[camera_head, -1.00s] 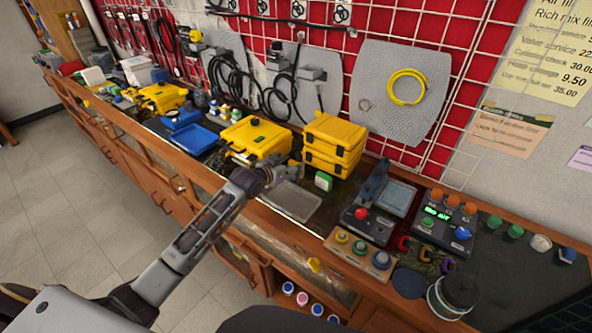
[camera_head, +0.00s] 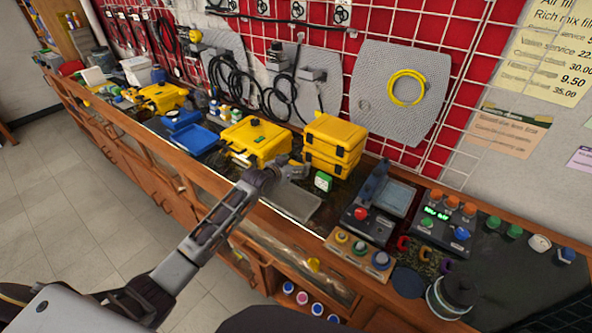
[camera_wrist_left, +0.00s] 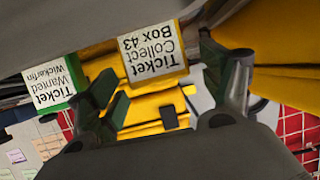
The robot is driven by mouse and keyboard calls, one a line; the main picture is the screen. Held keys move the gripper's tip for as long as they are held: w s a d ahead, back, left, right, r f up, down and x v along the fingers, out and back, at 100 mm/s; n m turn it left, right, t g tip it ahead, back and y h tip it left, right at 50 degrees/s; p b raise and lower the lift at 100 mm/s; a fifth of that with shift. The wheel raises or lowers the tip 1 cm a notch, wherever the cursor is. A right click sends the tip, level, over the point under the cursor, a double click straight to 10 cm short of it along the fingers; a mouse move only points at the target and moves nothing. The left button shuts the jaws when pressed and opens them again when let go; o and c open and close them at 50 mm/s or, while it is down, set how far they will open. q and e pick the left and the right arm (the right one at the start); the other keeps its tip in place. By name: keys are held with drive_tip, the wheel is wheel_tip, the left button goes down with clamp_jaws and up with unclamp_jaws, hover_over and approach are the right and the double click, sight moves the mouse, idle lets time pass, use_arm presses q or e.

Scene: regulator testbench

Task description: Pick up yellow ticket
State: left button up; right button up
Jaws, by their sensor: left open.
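The yellow ticket (camera_wrist_left: 153,50) shows in the left wrist view as a small yellow-edged block with a white face reading "Ticket Collect Box 43", upside down. In the head view I cannot make it out; my left gripper (camera_head: 298,166) seems to cover it. My left gripper also shows in the left wrist view (camera_wrist_left: 160,78), open, with the yellow ticket in the gap between its fingers. I cannot tell whether the fingers touch it. My right gripper is not in view.
A green ticket (camera_head: 322,181) stands just right of the gripper. Stacked yellow cases (camera_head: 335,143) stand behind, and another yellow case (camera_head: 256,138) lies to the left. A device with a red knob (camera_head: 361,214) stands to the right.

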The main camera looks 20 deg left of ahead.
use_arm(q)
drive_tip(key=shift+w+f, duration=0.1)
drive_tip(key=shift+w, duration=0.2)
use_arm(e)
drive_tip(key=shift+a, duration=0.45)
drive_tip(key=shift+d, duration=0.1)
use_arm(q)
drive_tip(key=shift+c, duration=0.5)
drive_tip(key=c, duration=0.9)
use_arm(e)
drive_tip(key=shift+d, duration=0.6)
